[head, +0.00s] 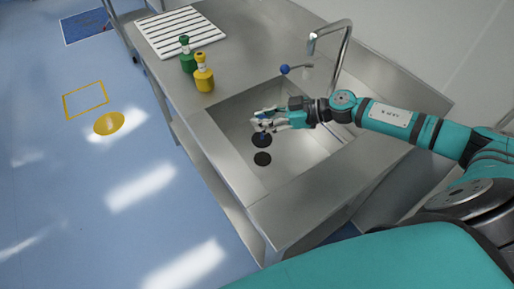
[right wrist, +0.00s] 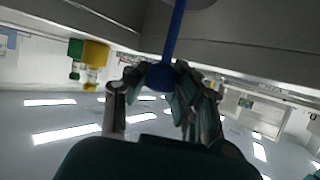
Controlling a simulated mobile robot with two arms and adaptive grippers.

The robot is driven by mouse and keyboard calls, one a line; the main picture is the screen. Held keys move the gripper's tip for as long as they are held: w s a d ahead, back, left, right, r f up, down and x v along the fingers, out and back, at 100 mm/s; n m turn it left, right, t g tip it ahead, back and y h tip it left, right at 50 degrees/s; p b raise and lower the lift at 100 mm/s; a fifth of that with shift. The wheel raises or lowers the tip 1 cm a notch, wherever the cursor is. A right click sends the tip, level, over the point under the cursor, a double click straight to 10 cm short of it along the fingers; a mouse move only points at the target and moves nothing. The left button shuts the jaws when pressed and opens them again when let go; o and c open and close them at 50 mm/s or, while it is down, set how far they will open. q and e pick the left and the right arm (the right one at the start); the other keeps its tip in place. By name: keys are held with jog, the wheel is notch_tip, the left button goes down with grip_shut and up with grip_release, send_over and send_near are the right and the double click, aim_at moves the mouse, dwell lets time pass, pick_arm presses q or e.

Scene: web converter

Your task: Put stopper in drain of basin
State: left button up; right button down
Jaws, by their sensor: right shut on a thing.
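My right gripper (head: 262,124) reaches over the basin (head: 232,112) from the right, fingers pointing left. It is shut on the stopper's blue stem, whose rod and round knob (right wrist: 161,76) show between the fingers in the right wrist view. A black disc, seemingly the stopper (head: 262,141), shows just below the fingers in the head view. A second dark round spot on the basin floor, seemingly the drain (head: 262,159), lies a little nearer the front and apart from the disc. I cannot tell the disc's height above the floor. My left gripper is not in view.
A green bottle (head: 187,62) and a yellow bottle (head: 204,78) stand on the counter left of the basin. A white ribbed rack (head: 181,33) lies at the far left.

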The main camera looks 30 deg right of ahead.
aim_at(266, 140)
jog(key=f, duration=0.4)
jog(key=shift+s+f, duration=0.15)
jog(key=shift+s, duration=0.25)
jog(key=shift+w+f, duration=0.1)
jog(key=shift+f, duration=0.55)
notch_tip(266, 140, down, 3)
jog(key=shift+f, duration=0.1)
jog(key=shift+f+b, duration=0.15)
jog(key=shift+b, duration=0.15)
jog(key=c, duration=1.5)
grip_release()
jog(key=o, duration=0.4)
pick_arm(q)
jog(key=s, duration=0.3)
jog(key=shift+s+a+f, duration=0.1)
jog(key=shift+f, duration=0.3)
